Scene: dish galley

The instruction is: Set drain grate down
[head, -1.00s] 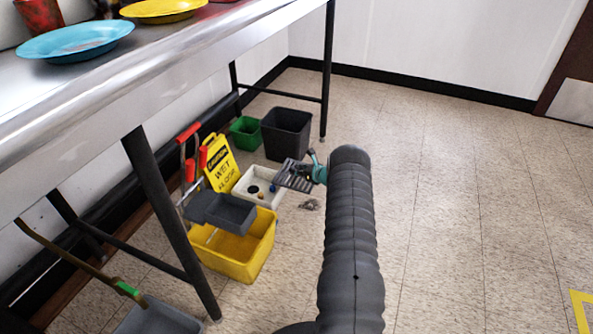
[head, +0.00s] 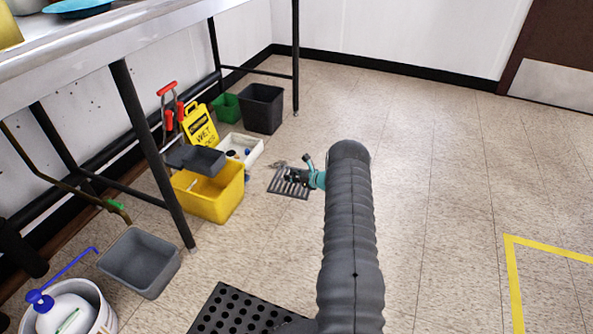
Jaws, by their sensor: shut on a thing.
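The drain grate (head: 287,186) is a grey slotted plate, seen left of my arm in the head view. My gripper (head: 309,181), teal and dark, is shut on its right edge. The grate is held over the tiled floor, to the right of the yellow mop bucket. Its height above the floor is hard to tell. My arm hides the floor behind and to the right of the gripper.
A white tray (head: 254,151), yellow mop bucket (head: 225,197), wet-floor sign (head: 198,127) and dark bin (head: 262,108) stand along the steel table (head: 150,38). A grey tub (head: 138,262) and black perforated mat (head: 236,311) are nearer. Yellow tape (head: 514,285) marks open floor at right.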

